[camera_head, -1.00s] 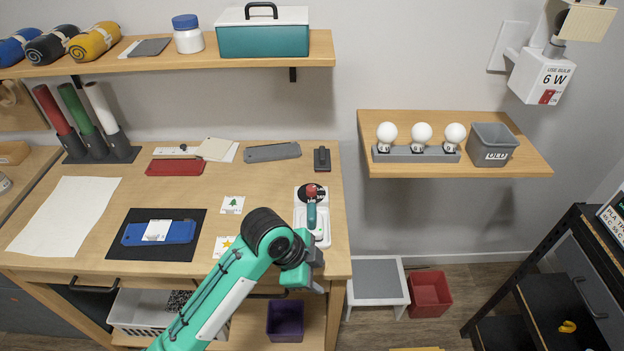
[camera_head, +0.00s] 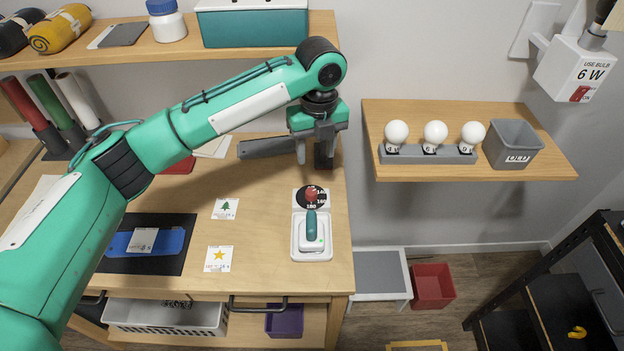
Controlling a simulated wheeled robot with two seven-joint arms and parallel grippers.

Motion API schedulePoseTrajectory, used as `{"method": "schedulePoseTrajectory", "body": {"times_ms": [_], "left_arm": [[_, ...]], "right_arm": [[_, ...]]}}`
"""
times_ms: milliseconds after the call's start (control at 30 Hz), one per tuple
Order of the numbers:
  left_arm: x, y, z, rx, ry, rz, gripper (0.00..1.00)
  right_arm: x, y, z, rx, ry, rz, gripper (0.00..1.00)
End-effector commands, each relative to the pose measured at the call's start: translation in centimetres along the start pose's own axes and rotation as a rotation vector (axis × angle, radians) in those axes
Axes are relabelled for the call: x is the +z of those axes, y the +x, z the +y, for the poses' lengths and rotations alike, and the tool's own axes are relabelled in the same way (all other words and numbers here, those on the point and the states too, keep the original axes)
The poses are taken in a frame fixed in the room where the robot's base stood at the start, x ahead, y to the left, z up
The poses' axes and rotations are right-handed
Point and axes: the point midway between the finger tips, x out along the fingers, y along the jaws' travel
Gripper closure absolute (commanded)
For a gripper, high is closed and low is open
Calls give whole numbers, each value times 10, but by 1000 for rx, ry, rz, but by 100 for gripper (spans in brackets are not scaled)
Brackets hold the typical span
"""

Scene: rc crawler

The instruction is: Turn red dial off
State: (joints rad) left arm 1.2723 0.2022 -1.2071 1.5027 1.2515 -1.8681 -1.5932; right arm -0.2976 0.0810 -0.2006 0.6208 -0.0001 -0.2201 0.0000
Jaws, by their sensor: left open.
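The red dial (camera_head: 312,193) sits on a black round scale with white numbers at the top of a white device base on the right side of the workbench. A teal-handled tool (camera_head: 311,225) rests in the white base (camera_head: 312,254) just below the dial and overlaps its lower part. My left gripper (camera_head: 313,158) is open and empty above the back of the bench, beyond the dial in the picture, with its fingers pointing down. It is apart from the dial. A small dark block stands behind its fingers. My right gripper is not in view.
A grey bar (camera_head: 268,147) lies beside my left gripper. A tree card (camera_head: 225,208) and a star card (camera_head: 219,259) lie left of the device. A wall shelf (camera_head: 480,172) with bulbs and a grey bin is on the right. The upper shelf (camera_head: 120,57) hangs close to my arm.

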Motion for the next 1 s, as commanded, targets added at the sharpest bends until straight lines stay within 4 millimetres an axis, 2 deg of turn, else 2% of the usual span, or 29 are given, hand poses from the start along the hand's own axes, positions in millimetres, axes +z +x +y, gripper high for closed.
{"method": "schedulePoseTrajectory", "body": {"times_ms": [133, 267, 700, 833, 1000], "left_arm": [[5, -4, 2, 14, 16, -5, 52], [5, 8, 2, 17, 17, -3, 52], [5, 96, 4, 16, 15, -4, 52], [5, 115, 4, 15, 16, -4, 52], [5, 129, 3, 13, 17, -5, 52]], "right_arm": [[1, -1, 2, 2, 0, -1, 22], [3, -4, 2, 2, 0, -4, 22], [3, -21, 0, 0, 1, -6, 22], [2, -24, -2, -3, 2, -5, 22], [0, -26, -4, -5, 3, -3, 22]]}}
